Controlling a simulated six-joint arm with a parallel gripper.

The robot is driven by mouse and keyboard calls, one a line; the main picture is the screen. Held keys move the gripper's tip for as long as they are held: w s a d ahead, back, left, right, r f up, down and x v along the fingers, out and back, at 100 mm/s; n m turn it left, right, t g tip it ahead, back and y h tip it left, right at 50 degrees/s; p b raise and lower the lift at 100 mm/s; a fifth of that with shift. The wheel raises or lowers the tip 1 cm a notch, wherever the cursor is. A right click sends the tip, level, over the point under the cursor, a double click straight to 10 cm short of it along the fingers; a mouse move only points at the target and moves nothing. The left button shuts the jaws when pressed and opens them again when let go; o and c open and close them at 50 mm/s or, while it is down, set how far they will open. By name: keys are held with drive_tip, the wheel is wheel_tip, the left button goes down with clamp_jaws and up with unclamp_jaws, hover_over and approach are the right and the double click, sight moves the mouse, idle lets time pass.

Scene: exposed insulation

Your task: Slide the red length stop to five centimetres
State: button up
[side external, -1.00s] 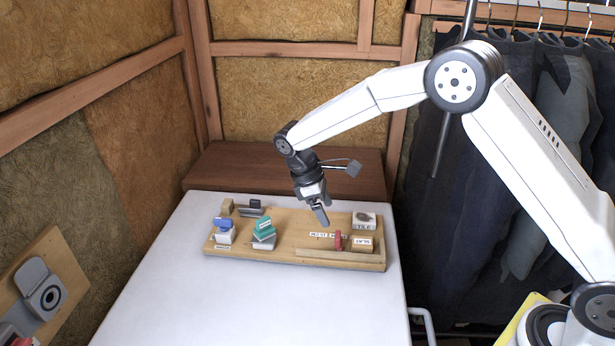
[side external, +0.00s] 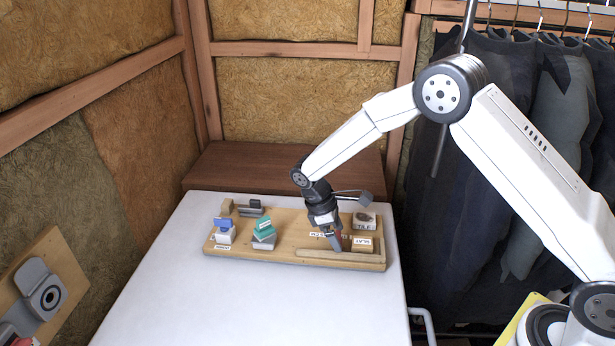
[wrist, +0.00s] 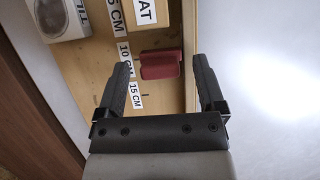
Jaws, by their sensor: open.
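The red length stop (wrist: 160,64) stands on the wooden board, beside the "10 CM" label (wrist: 125,55) in the wrist view. The "5 CM" label (wrist: 114,18) lies farther up that picture and the "15 CM" label (wrist: 135,95) nearer my gripper. My gripper (wrist: 161,62) is open, its fingers on either side of the stop with visible gaps. In the side view my gripper (side external: 337,245) is low over the board and hides most of the stop.
The board (side external: 290,240) also carries a "SLAT" block (side external: 362,243), a "TILE" block (side external: 364,220), a teal-topped block (side external: 264,228) and a blue-topped block (side external: 224,228). A wooden rail (side external: 340,258) runs along its front. The white table in front is clear.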

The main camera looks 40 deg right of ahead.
sight(358, 243)
clamp_jaws()
idle(0.3)
drive_tip(key=shift+s+d, duration=1.4)
unclamp_jaws()
drive_tip(key=shift+r, duration=0.1)
